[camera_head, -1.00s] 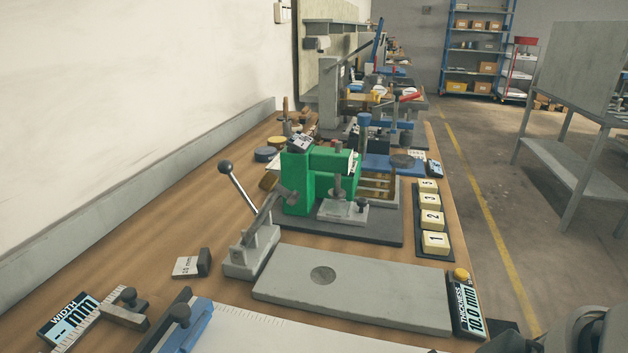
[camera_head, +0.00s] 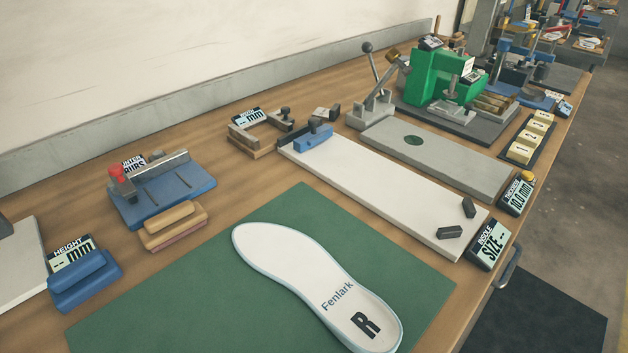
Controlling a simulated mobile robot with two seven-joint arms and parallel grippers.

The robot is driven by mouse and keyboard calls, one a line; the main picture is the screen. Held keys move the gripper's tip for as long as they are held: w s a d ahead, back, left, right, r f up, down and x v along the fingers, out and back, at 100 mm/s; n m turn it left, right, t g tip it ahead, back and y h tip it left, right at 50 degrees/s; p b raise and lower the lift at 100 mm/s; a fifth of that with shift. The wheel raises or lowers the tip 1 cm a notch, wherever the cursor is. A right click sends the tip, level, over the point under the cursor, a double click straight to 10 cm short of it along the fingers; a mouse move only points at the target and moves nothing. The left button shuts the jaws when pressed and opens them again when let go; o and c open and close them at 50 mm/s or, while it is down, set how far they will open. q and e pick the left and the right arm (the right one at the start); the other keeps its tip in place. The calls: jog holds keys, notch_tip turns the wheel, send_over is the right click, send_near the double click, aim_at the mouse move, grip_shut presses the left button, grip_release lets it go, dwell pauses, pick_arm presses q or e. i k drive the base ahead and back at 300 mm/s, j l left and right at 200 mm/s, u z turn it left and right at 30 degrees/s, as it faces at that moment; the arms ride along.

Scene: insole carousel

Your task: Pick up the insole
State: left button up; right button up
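The insole (camera_head: 290,262) is white with a pale blue edge and lies flat on a green mat (camera_head: 160,318) at the front of the bench. Its heel end, marked "Fenlark" and "R", points toward the lower right, and its toe end points to the upper left. Nothing touches it from above. Neither of my grippers shows in the view.
A white size board (camera_head: 385,190) with an "INSOLE SIZE" display (camera_head: 489,245) lies behind the mat. A grey plate (camera_head: 440,158) and a green press (camera_head: 440,75) stand further back. Blue gauges (camera_head: 165,200) and a brush-like block (camera_head: 173,226) sit left of the mat.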

aim_at(359, 319)
jog(key=i+l+u, duration=0.1)
jog(key=l+u, duration=0.15)
jog(key=u, duration=0.2)
jog(key=l+u, duration=0.3)
jog(key=u, duration=0.15)
jog(key=l+u, duration=0.7)
jog(key=u, duration=0.15)
jog(key=l+u, duration=0.3)
jog(key=u, duration=0.15)
jog(key=k+l+u, duration=0.15)
jog(key=u, duration=0.3)
jog(key=l, duration=0.1)
